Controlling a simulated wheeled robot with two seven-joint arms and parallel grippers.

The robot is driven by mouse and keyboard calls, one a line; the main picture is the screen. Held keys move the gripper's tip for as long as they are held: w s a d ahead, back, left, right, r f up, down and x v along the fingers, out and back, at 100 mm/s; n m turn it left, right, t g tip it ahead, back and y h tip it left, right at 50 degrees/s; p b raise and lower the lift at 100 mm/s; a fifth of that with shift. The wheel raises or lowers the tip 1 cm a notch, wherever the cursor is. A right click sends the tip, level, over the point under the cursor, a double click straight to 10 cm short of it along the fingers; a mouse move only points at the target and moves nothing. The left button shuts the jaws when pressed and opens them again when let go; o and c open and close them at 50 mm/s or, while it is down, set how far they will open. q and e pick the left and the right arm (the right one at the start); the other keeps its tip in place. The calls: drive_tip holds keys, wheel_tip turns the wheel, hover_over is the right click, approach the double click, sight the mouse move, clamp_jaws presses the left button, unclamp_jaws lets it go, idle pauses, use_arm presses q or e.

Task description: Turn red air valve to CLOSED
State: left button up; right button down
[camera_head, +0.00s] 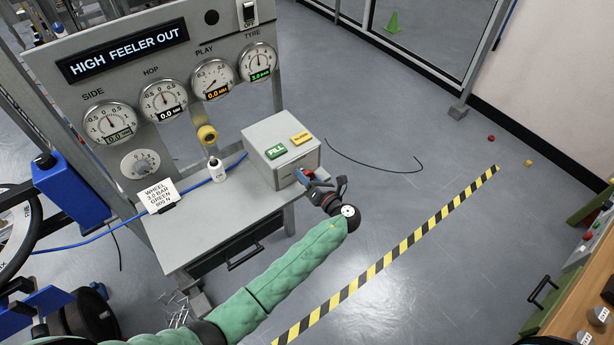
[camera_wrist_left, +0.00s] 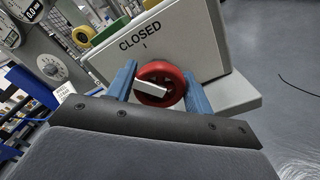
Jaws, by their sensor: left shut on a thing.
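The red air valve (camera_wrist_left: 160,72) is a round red knob with a pale bar across its face. It sits on the side of a grey box (camera_head: 264,135), below the printed word CLOSED and a short mark in the left wrist view. The pale bar lies slanted, not in line with the mark. My left gripper (camera_wrist_left: 160,88) has its blue fingers on either side of the red valve and is shut on it. In the head view my left gripper (camera_head: 308,178) is at the box's right side, and the valve is mostly hidden there. My right gripper is not seen.
The box top has a green FILL button (camera_head: 275,151) and a yellow button (camera_head: 301,138). The gauge panel (camera_head: 130,80) rises behind. Floor to the right is mostly clear.

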use_arm(q)
drive_tip(key=m, duration=0.5)
drive_tip(key=shift+d, duration=0.15)
drive_tip(key=shift+f+m, duration=0.1)
drive_tip(key=shift+m, duration=0.8)
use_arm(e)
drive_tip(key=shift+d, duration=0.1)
use_arm(q)
drive_tip(key=shift+m, duration=0.4)
drive_tip(key=o, duration=1)
drive_tip(key=shift+c, duration=0.2)
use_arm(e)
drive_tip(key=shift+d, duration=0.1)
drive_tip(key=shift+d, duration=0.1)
use_arm(q)
drive_tip(key=shift+f, duration=0.1)
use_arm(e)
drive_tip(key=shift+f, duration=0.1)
